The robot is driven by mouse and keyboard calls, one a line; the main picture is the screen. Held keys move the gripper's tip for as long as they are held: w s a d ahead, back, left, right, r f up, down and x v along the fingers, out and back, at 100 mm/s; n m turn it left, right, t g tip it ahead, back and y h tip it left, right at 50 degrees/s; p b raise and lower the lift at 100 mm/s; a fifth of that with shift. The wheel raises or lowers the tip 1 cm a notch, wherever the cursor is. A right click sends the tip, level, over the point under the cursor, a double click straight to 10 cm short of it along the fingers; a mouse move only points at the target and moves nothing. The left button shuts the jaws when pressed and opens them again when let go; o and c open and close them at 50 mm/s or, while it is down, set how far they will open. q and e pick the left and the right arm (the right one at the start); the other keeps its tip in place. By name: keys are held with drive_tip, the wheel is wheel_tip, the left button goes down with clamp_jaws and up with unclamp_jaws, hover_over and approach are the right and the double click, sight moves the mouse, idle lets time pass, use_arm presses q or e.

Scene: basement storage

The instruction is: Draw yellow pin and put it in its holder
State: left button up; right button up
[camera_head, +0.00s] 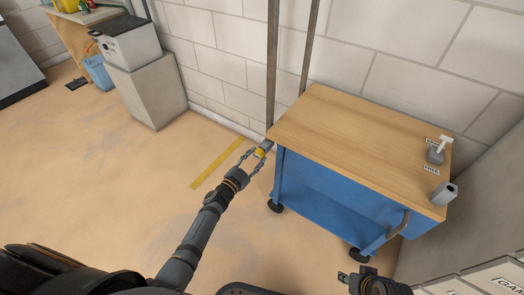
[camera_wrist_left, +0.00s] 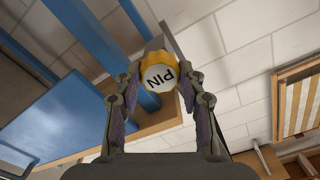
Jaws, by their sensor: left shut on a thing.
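The yellow pin (camera_wrist_left: 160,77) has a round yellow head with a white face lettered PIN. My left gripper (camera_head: 258,153) is shut on it, with a finger on each side of the head in the left wrist view. In the head view the pin (camera_head: 260,152) is at the left corner of the wooden-topped blue cart. Its shaft is hidden, and I cannot tell whether it is clear of the cart. A grey block with a white-handled piece (camera_head: 436,153) stands between two small labels on the cart's right side. My right gripper (camera_head: 343,278) is low in the head view, away from the cart.
The blue cart's wooden top (camera_head: 350,125) is mostly bare. A grey hollow piece (camera_head: 445,193) lies at its right front corner, above a curved handle (camera_head: 398,225). A yellow floor strip (camera_head: 217,163) lies left of the cart. Open floor lies to the left.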

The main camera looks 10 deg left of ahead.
use_arm(q)
drive_tip(key=shift+w+d, duration=0.2)
drive_tip(key=shift+w, duration=0.3)
drive_tip(key=shift+w+r, duration=0.1)
drive_tip(key=shift+r, duration=0.05)
drive_tip(key=o, duration=1.4)
drive_tip(key=shift+p+v, duration=0.6)
drive_tip(key=shift+v, duration=1)
drive_tip(key=p+v, duration=0.1)
drive_tip(key=v, duration=0.4)
drive_tip(key=shift+s+a, duration=0.15)
drive_tip(key=shift+s, duration=0.25)
